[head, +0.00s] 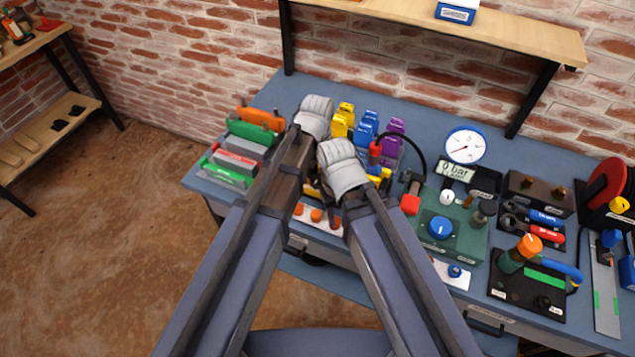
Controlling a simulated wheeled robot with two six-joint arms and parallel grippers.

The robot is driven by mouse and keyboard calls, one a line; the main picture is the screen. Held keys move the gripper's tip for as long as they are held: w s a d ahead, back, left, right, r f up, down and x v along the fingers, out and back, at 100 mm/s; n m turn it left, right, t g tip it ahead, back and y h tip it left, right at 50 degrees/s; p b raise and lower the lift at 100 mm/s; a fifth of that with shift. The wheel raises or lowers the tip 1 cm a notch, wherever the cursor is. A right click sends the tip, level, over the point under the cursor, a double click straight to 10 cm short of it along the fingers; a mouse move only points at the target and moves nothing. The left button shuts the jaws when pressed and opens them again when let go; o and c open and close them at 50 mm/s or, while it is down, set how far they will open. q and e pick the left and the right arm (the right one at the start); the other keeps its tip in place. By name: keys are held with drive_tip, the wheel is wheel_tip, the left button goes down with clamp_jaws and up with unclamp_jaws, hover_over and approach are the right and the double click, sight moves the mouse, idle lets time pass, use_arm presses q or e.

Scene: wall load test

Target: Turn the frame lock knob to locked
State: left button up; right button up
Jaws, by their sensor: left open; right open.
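A large blue knob (440,228) with a white mark sits on a green base on the workbench, right of my grippers. A smaller blue knob (455,271) sits on a white plate in front of it. I cannot read which one is the frame lock knob, nor its setting. My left gripper (314,115) is open over the back left of the bench, near yellow blocks. My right gripper (342,167) is open, lower and just right of it, over the coloured blocks. Both are apart from the blue knobs. Their fingertips are mostly hidden.
The blue-grey bench (240,105) holds a dial gauge (465,146), a black block with an orange-topped handle (528,245), a red reel (607,188) and colored blocks (388,140). A wooden shelf (450,28) hangs above the bench's back. A black hose arches near the gauge.

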use_arm(q)
drive_tip(key=shift+f+b, duration=0.4)
drive_tip(key=shift+f, duration=0.4)
clamp_jaws()
